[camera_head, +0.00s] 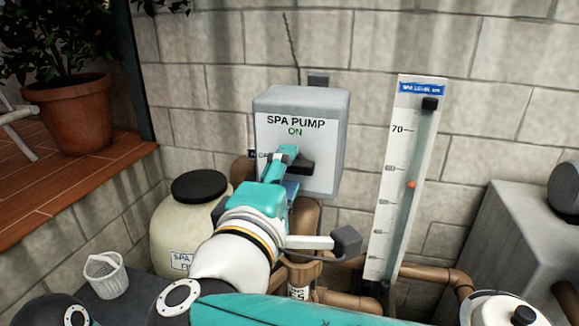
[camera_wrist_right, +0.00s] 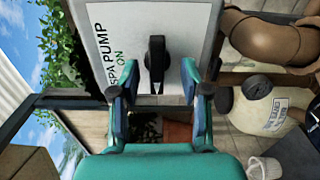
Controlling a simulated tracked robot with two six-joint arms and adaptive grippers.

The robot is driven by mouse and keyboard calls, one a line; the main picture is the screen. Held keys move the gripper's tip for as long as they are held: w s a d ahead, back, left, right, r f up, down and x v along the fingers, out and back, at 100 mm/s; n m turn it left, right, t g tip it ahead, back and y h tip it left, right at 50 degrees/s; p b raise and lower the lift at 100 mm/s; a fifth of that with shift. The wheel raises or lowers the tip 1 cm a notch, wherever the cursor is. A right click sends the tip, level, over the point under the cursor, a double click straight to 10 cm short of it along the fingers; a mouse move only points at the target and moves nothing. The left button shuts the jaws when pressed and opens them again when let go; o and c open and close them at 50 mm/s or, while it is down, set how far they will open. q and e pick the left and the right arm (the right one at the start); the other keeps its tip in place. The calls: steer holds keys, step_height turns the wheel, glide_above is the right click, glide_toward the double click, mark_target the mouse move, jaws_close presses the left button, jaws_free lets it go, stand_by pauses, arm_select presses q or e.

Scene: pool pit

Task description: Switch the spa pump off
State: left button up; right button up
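The spa pump switch box (camera_head: 330,120) is a grey box on the block wall. Its white face reads "SPA PUMP" with a green "ON" below. A black switch handle (camera_wrist_right: 157,62) is on the face, its long axis parallel to the lettering. In the head view the handle (camera_head: 304,168) is partly covered by my right gripper (camera_head: 281,160). In the right wrist view my right gripper (camera_wrist_right: 159,70) is open, with one finger on each side of the handle and visible gaps between. I cannot tell how deep the fingers reach. My left gripper is not in view.
A spa level gauge (camera_head: 398,180) stands to the right of the box. A cream tank (camera_head: 170,230) with a black lid and brown pipes (camera_head: 345,300) are below. A potted plant (camera_head: 70,115) is on the left deck. A grey block (camera_head: 520,235) is at right.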

stand_by(0.3)
steer(key=b+v, duration=0.2)
steer(key=v, duration=0.5)
steer(key=shift+r, duration=0.1)
